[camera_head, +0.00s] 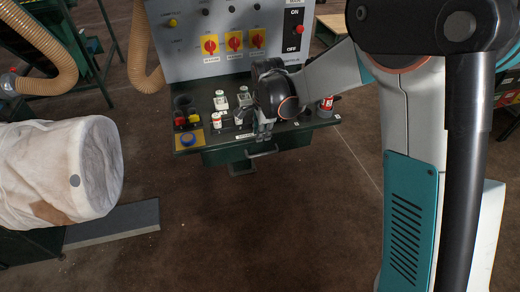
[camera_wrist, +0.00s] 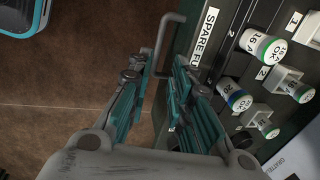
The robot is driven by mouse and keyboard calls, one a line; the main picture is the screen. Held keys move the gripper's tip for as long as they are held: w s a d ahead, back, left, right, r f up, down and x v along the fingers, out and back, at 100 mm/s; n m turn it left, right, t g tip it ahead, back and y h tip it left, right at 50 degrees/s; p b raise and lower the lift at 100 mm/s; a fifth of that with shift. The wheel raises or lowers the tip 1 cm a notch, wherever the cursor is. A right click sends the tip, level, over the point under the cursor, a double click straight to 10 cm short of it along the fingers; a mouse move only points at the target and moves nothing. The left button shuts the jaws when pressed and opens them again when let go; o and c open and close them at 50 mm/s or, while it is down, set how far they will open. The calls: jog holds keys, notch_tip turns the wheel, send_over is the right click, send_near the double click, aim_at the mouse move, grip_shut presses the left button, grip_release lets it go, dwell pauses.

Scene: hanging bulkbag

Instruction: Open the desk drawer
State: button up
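The dark green desk (camera_head: 188,148) stands under the upright control panel. Its drawer front (camera_head: 222,157) is below the desktop's front edge, with a thin grey bar handle (camera_head: 262,154). In the wrist view the handle (camera_wrist: 165,32) shows just beyond my fingertips, roughly in line with the gap between them. My gripper (camera_head: 264,136) is at the desk's front edge, just above the handle. In the wrist view its two fingers (camera_wrist: 160,72) are apart, with nothing seen held. I cannot tell whether the handle touches a finger. The drawer looks closed against the desk.
Labelled fuses (camera_wrist: 262,44) and small fittings stand on the desktop close beside my gripper. The control panel (camera_head: 222,40) with red-and-yellow switches rises behind. A white bulk bag (camera_head: 60,170) hangs at left, above a grey slab (camera_head: 115,222). The brown floor before the desk is clear.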

aim_at(260, 155)
jog(key=f+b, duration=0.1)
jog(key=f, duration=0.3)
jog(key=w+f+b, duration=0.1)
jog(key=f, duration=0.3)
jog(key=w+f+b, duration=0.1)
jog(key=f+b, duration=0.1)
jog(key=f, duration=0.2)
jog(key=shift+w+a+f, duration=0.2)
jog(key=shift+a+f, duration=0.1)
jog(key=shift+f, duration=0.1)
grip_shut()
